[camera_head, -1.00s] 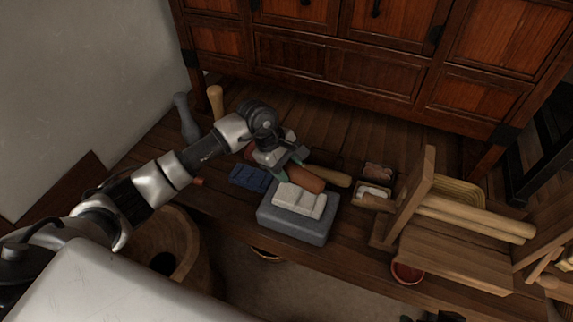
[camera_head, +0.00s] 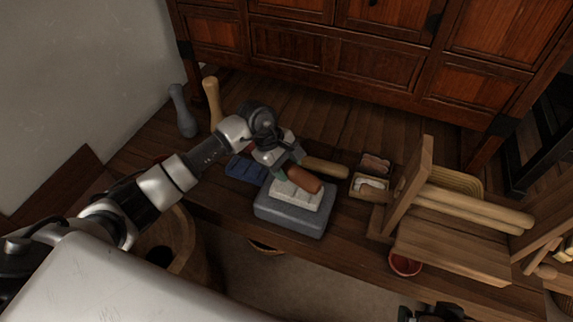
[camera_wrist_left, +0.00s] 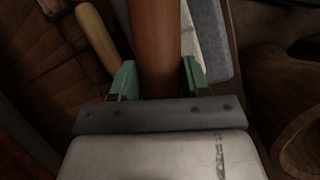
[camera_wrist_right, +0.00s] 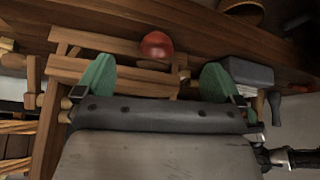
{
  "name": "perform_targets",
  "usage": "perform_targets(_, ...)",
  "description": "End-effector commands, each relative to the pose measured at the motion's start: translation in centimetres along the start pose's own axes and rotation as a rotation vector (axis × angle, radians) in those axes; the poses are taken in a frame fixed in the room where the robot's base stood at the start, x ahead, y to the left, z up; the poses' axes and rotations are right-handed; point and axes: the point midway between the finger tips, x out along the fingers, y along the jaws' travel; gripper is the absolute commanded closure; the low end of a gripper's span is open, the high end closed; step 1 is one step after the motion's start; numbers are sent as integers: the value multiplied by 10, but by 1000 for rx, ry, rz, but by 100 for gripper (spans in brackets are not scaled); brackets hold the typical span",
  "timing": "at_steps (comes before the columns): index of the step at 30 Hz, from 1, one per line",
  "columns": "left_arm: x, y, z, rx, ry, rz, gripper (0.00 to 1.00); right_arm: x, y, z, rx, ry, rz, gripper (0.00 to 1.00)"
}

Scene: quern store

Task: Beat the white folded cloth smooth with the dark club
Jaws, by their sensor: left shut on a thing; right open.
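My left gripper (camera_head: 283,173) is shut on a dark reddish-brown club (camera_head: 304,180), also seen in the left wrist view (camera_wrist_left: 154,40). The club's free end is over the cloth's far part and hides some of it. It looks very close to the cloth; I cannot tell whether they touch. My right gripper (camera_wrist_right: 158,82) is open and empty, with only a bit of it at the bottom edge of the head view.
A pale club (camera_head: 325,168) lies just behind the stone. A blue folded cloth (camera_head: 246,170) lies left of it. Small boxes (camera_head: 368,187), a wooden stand (camera_head: 455,245) and a red bowl (camera_head: 404,263) are to the right. Grey (camera_head: 182,112) and pale (camera_head: 212,103) clubs stand far left.

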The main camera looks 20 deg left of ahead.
Motion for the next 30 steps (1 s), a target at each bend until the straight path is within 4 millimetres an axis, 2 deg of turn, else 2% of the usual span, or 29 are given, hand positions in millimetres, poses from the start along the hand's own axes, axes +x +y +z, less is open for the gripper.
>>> perform_targets(10, 1, 0, 0, 1, 0, 1, 82, 2, 0, -2, 0, 13, 0, 3)
perform_targets(20, 14, -2, -6, 0, 1, 1, 82, 8, -7, -45, -7, 287, -16, 3)
perform_targets(30, 26, -5, -10, 0, 0, 1, 82, 1, -14, -87, -11, 576, -33, 3)
